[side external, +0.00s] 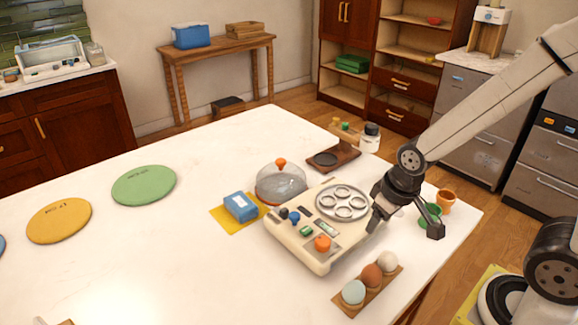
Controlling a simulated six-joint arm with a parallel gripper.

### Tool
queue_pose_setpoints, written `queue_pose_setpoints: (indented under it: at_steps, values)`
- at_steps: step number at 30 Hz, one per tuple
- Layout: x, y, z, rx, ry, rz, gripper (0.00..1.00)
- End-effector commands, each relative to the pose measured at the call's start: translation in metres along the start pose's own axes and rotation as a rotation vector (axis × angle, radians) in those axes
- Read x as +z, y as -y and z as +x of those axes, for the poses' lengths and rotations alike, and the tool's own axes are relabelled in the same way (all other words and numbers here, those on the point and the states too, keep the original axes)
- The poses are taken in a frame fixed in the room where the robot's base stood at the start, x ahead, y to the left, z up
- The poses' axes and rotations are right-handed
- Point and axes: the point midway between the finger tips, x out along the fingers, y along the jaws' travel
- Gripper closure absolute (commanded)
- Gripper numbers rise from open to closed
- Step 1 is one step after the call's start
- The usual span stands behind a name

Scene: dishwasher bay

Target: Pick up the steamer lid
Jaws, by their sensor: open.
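The steamer lid (281,187) is a clear dome with an orange knob. It rests on the white table just behind and left of the cream egg steamer (306,250). The steamer's round tray with several ring-shaped holders (343,202) is uncovered. My gripper (407,228) is open, with its fingers spread, at the right side of the steamer. It is well to the right of the lid and apart from it. I see nothing between the fingers.
A blue box (240,207) on a yellow cloth (225,219) lies left of the lid. Eggs sit in a wooden holder (341,303) in front. Green (429,214) and orange (446,202) cups stand right of my gripper. A dark wooden tray (340,155) lies behind.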

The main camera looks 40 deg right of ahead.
Motion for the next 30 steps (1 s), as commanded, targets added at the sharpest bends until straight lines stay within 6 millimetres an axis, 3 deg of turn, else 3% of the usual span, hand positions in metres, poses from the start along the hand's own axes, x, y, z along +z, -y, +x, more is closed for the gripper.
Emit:
queue_pose_setpoints:
  at_steps: [1,3,17,23,30]
  values:
    - [0.0,0.0,0.0,0.0,0.0,0.0,0.34]
    - [0.0,0.0,0.0,0.0,0.0,0.0,0.16]
    - [-0.008,0.0,0.0,0.0,0.001,-0.004,0.16]
    - [-0.039,0.0,0.0,-0.001,0.01,-0.017,0.16]
    - [-0.099,-0.001,0.001,-0.004,0.028,-0.045,0.16]
